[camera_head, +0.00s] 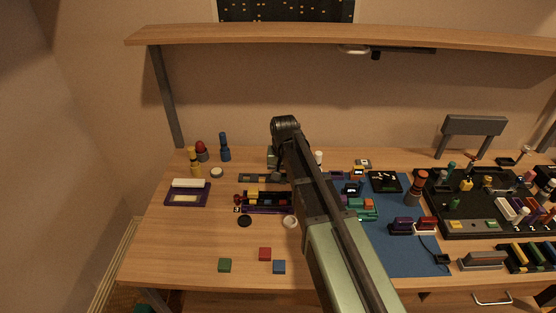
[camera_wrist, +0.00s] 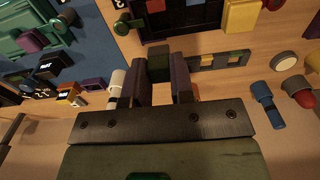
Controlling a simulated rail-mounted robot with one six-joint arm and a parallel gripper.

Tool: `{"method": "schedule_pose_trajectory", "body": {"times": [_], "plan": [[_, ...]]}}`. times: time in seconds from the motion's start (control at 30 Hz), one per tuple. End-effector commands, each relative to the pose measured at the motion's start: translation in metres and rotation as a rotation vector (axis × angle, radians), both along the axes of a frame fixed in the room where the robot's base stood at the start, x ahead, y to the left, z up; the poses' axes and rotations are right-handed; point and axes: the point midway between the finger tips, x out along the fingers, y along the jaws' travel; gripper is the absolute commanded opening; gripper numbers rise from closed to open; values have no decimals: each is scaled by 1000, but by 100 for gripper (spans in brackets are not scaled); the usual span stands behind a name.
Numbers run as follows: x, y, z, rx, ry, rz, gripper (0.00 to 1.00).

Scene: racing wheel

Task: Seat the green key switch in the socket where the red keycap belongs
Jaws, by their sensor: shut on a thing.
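My gripper (camera_wrist: 163,82) is shut on a dark green block, which looks like the green key switch (camera_wrist: 158,62). The block sticks out between the two fingertips in the wrist view. A grey strip with several square openings (camera_wrist: 217,60) lies just right of the fingers there, and its near end is hidden by them. In the head view the strip (camera_head: 262,178) lies at the back of the table, partly behind my arm. A red keycap (camera_head: 265,254) lies at the table front. I cannot tell which socket is the red one, nor whether the block touches the strip.
A green keycap (camera_head: 225,265) and a blue one (camera_head: 279,267) lie near the red one. A dark purple-red rig (camera_head: 265,201) stands in front of the strip. A white cylinder (camera_wrist: 116,83) stands close to the fingers. A blue mat (camera_head: 405,255) with parts lies to the right.

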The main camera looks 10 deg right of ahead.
Motion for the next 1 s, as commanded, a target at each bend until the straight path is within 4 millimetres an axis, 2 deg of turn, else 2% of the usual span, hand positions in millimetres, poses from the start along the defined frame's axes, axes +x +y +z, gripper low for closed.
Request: {"method": "schedule_pose_trajectory", "body": {"times": [0.03, 0.3, 0.43, 0.8, 1.0], "plan": [[-4, 0, 2, 0, 0, 7, 0], [-3, 0, 2, 0, 0, 14, 0], [-3, 0, -3, 0, 0, 14, 0], [-3, 0, -45, 0, 0, 14, 0], [-3, 0, -57, 0, 0, 14, 0]]}}
